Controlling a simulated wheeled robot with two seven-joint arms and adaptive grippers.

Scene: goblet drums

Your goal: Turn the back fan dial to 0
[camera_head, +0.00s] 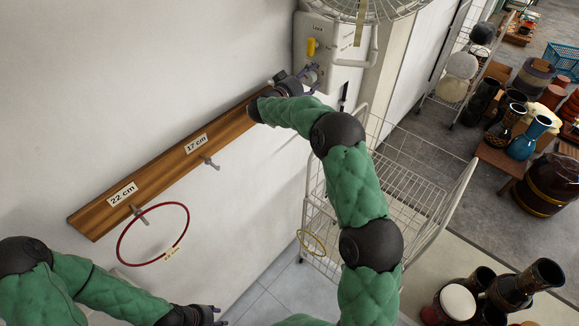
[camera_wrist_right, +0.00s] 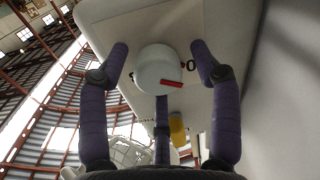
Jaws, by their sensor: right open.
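The fan housing (camera_head: 335,62) is a pale box on the wall at the top of the head view, with a yellow knob (camera_head: 311,46) marked "Lock". The round white dial (camera_wrist_right: 158,68) fills the middle of the right wrist view. A red mark shows on its lower right face, and a "0" with a red dot is printed to its right. My right gripper (camera_wrist_right: 160,75) is open, its purple fingers spread around the dial; contact is not clear. It also shows in the head view (camera_head: 308,77). My left gripper (camera_head: 216,315) is low in the head view, away from the housing.
A wooden rail (camera_head: 160,175) with hooks and size labels runs along the wall, and a red hoop (camera_head: 120,245) hangs from it. A white wire cart (camera_head: 400,190) stands below the housing. Drums (camera_head: 545,185) stand at the right.

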